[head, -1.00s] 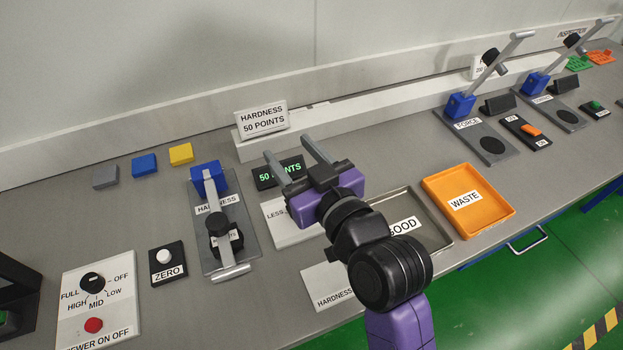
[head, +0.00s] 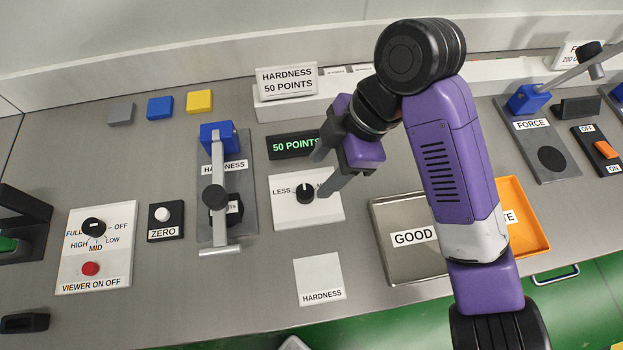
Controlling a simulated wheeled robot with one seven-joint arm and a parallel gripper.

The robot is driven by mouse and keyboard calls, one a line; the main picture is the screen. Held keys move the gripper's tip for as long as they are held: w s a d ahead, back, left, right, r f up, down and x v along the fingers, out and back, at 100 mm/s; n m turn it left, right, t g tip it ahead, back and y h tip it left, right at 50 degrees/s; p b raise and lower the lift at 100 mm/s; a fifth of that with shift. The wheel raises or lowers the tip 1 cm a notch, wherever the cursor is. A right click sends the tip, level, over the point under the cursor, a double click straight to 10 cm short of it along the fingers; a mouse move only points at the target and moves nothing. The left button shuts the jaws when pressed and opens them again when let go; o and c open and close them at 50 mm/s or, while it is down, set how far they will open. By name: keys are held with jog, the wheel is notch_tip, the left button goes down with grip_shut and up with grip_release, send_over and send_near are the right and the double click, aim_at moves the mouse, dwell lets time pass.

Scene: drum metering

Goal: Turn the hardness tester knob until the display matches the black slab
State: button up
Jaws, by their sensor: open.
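The black hardness knob (head: 305,194) sits on a white plate (head: 290,217) marked LESS on its left; the marking on the right is mostly hidden by my finger. The dark display (head: 283,147) behind it reads 50 POINTS in green. My gripper (head: 322,173) is open and empty, its fingertips above and just right of the knob, not around it. The hardness tester (head: 239,180) stands to the left with its lever lowered. A black piece (head: 221,216), seemingly the slab, lies under the lever; its white label is partly hidden and I cannot read its number.
A sign (head: 287,81) reads HARDNESS 50 POINTS. The ZERO button (head: 163,214) and viewer panel (head: 75,270) are at left. A white HARDNESS card (head: 320,279) lies in front. The GOOD tray (head: 413,268) and orange WASTE tray (head: 530,215) are at right, partly behind my arm.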

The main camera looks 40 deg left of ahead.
aim_at(306, 191)
jog(key=b+x, duration=0.1)
jog(key=x, duration=0.6)
jog(key=shift+a+f, duration=0.1)
jog(key=shift+f, duration=0.05)
jog(key=shift+s, duration=0.1)
grip_shut()
